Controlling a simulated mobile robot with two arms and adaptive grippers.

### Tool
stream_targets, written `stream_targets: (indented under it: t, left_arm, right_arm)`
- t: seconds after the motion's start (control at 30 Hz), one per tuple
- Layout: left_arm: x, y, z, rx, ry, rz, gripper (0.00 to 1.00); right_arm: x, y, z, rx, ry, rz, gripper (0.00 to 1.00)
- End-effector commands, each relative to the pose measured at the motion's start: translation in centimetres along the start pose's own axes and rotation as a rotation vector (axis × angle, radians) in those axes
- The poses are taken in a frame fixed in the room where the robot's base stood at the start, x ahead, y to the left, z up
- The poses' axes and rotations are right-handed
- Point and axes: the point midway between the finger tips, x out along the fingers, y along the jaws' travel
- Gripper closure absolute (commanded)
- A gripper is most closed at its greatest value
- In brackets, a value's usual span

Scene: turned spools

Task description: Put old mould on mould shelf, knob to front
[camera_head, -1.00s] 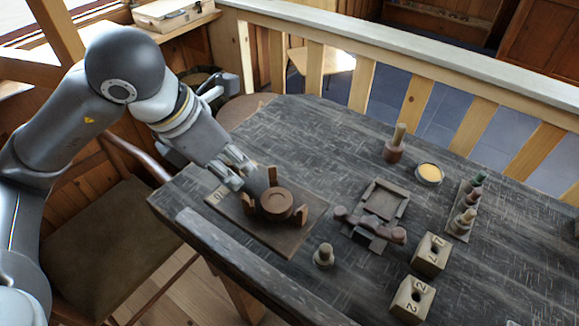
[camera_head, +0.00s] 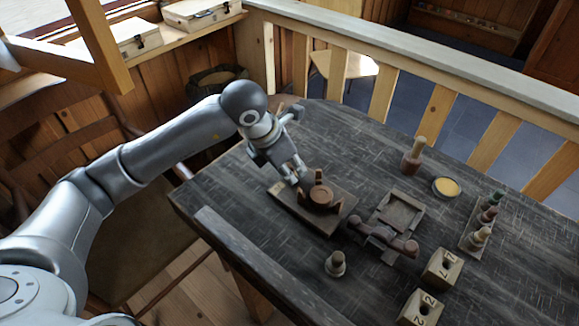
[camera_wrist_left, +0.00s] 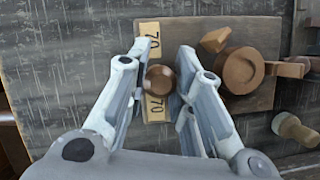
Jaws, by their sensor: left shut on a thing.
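The old mould is a brown board (camera_head: 335,213) with a round turned middle (camera_head: 321,196) and upright pegs around it, over the left part of the dark table. I cannot tell whether the board is clear of the table. I cannot make out which thing is the mould shelf. My right gripper is out of view.
To the right stand a square tray (camera_head: 418,205), a dark spindle piece (camera_head: 383,237), a small peg (camera_head: 335,264), numbered blocks (camera_head: 441,268), a yellow dish (camera_head: 446,187), a handled tool (camera_head: 413,156) and a rack of small pieces (camera_head: 468,238). A railing (camera_head: 440,105) runs behind the table.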

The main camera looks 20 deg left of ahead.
Motion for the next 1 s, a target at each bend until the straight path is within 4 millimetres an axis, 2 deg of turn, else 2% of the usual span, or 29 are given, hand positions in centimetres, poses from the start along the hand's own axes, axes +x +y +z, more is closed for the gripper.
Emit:
stream_targets:
  t: [0.1,0.43,0.47,0.6,1.0]
  left_arm:
    - [0.73,0.05,-0.27,-0.001,-0.004,0.001,1.00]
    - [1.16,0.06,-0.42,-0.001,-0.005,0.001,1.00]
    - [1.06,0.06,-0.44,0.000,-0.002,0.001,0.74]
    - [1.03,0.05,-0.43,-0.001,-0.002,0.001,0.56]
    - [0.61,0.04,-0.25,-0.001,-0.002,0.001,0.56]
  right_arm:
    - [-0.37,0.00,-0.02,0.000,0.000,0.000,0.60]
    - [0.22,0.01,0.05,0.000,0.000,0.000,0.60]
    - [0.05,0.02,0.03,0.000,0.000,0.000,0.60]
    - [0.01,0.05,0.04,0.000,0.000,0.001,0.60]
    - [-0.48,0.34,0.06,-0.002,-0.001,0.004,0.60]
